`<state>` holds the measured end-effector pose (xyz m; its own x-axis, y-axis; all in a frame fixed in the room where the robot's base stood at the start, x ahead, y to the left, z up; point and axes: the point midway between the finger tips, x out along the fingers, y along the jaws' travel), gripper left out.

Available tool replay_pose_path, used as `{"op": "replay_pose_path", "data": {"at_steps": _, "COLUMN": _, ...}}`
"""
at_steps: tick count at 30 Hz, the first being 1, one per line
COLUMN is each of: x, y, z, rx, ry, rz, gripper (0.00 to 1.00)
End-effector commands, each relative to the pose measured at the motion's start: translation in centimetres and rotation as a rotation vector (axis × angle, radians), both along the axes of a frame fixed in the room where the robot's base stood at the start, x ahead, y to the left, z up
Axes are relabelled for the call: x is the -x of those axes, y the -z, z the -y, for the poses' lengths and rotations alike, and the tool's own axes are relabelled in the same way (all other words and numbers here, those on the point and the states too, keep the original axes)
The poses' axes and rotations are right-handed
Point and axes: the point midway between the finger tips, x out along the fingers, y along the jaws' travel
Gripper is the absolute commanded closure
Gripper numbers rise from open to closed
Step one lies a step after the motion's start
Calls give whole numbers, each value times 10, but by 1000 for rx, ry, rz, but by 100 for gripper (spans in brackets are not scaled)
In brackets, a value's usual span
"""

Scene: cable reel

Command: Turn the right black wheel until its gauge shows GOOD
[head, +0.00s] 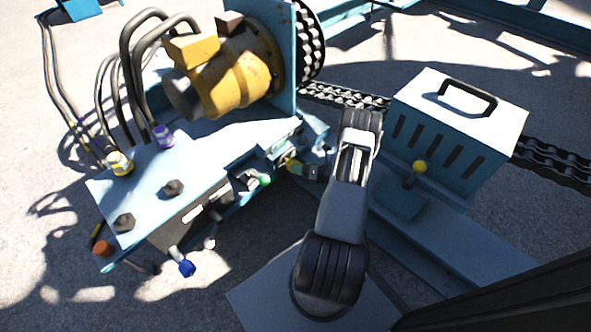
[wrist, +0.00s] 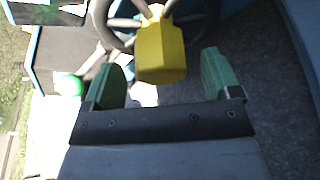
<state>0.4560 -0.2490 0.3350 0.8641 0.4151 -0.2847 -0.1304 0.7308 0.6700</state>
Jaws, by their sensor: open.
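A black spoked wheel (wrist: 122,37) is at the top of the wrist view, partly cut off by the frame. A yellow block (wrist: 162,55) stands out in front of its middle. My gripper (wrist: 161,66) is open, with one green finger on each side of the yellow block and a visible gap on both sides. In the head view my gripper (head: 310,170) is low at the machine's right end, beside a small yellow part (head: 293,165). The wheel is not clearly visible there. I cannot make out a gauge reading in either view.
A green knob (head: 265,180) and a blue knob (head: 186,268) stick out along the machine's front. A blue box with a black handle (head: 467,97) stands right of my arm, with a yellow-topped lever (head: 419,167) before it. Chain (head: 345,97) runs behind.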

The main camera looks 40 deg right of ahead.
Motion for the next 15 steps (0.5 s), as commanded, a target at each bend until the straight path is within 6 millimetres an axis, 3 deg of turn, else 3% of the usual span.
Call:
{"op": "replay_pose_path", "data": {"at_steps": 6, "x": -19, "y": 7, "z": -9, "rx": 1, "ry": -2, "rz": 1, "gripper": 17}}
{"op": "replay_pose_path", "data": {"at_steps": 15, "x": -25, "y": 8, "z": -12, "rx": 1, "ry": 0, "rz": 0, "gripper": 17}}
